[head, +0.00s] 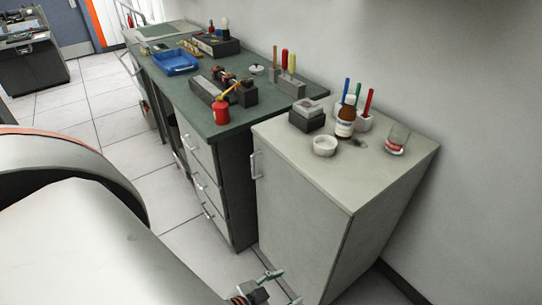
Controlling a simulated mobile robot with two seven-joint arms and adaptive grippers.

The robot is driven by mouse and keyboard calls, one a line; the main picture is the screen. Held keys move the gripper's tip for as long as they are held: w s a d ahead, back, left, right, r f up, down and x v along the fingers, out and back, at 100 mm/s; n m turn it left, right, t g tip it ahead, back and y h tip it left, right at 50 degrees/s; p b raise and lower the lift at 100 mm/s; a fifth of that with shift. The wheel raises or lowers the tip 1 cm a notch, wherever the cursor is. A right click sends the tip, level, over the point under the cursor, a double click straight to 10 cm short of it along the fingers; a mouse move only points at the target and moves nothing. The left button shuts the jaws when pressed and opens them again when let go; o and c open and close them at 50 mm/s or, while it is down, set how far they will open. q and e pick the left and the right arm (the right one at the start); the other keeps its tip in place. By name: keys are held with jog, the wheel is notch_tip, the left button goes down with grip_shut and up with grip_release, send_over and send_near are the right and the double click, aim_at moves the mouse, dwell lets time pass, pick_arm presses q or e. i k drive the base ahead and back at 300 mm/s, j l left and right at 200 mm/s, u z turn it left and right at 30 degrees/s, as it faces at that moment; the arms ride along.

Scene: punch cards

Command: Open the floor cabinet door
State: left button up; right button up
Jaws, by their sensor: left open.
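The floor cabinet (372,228) is a light grey box against the wall at the right. Its door (296,215) faces left and is shut, with a pale upright handle (256,165) near the door's upper left edge. My left gripper (277,286) is low at the bottom of the view, in front of the lower part of the cabinet door. It is open and empty, below the handle and apart from it. My white arm (95,230) fills the lower left and its wrist is partly cut off by the bottom edge. My right gripper is not in view.
On the cabinet top stand a brown bottle (345,121), a white bowl (325,146), a glass (397,139) and a dark box (307,118). A green-topped workbench (200,121) with drawers adjoins the cabinet at left. Tiled floor (140,156) is clear left of the drawers.

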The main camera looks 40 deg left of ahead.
aim_at(303, 233)
jog(key=u, duration=1.05)
